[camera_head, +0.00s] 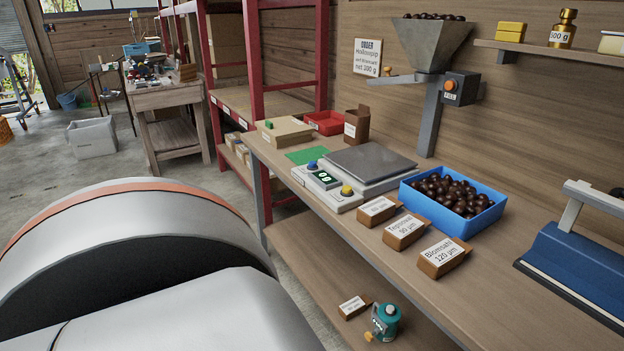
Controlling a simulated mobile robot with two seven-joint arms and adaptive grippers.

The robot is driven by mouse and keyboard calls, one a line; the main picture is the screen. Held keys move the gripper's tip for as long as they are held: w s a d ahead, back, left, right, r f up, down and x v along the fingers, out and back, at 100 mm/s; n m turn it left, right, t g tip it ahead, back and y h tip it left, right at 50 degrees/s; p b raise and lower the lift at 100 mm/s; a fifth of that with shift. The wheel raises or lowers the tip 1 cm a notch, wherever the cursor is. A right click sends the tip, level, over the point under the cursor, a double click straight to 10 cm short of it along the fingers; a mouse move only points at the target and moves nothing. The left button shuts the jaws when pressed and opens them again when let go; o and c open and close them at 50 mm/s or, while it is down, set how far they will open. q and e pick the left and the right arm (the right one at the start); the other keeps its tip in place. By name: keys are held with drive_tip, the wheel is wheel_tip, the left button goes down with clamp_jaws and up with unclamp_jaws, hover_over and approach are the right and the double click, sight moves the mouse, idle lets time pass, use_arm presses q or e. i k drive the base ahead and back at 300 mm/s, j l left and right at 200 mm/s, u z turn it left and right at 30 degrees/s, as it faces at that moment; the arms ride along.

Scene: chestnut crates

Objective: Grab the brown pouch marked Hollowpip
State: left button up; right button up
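Several brown pouches with white labels lie along the front of the workbench (330,205). The nearest pouch (438,271) reads roughly "Blomzahl 120 µm", and the middle pouch (396,242) reads roughly "Teponuzi 90 µm". The far pouch (370,221) has a label too small to read surely. Another labelled pouch (344,314) lies on the lower shelf, its text unreadable. An open brown pouch (362,120) stands upright at the back of the bench, with an unreadable label. I cannot tell which pouch is marked Hollowpip. Neither gripper is in view.
A blue crate (416,208) of chestnuts stands behind the pouches, beside a scale (372,162). A hopper (433,45) hangs above. An order sign (368,56) appears to name Hollowpip. A blue sealer-like device (580,258) is at right, a teal device (386,322) below.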

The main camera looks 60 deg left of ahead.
sight(372, 213)
drive_tip(key=j+u, duration=0.1)
drive_tip(key=u, duration=1.35)
drive_tip(key=i+j, duration=0.6)
drive_tip(key=i+j+z, duration=0.2)
drive_tip(key=j+z, duration=0.15)
drive_tip(key=i+j+z, duration=0.15)
drive_tip(key=j+z, duration=0.2)
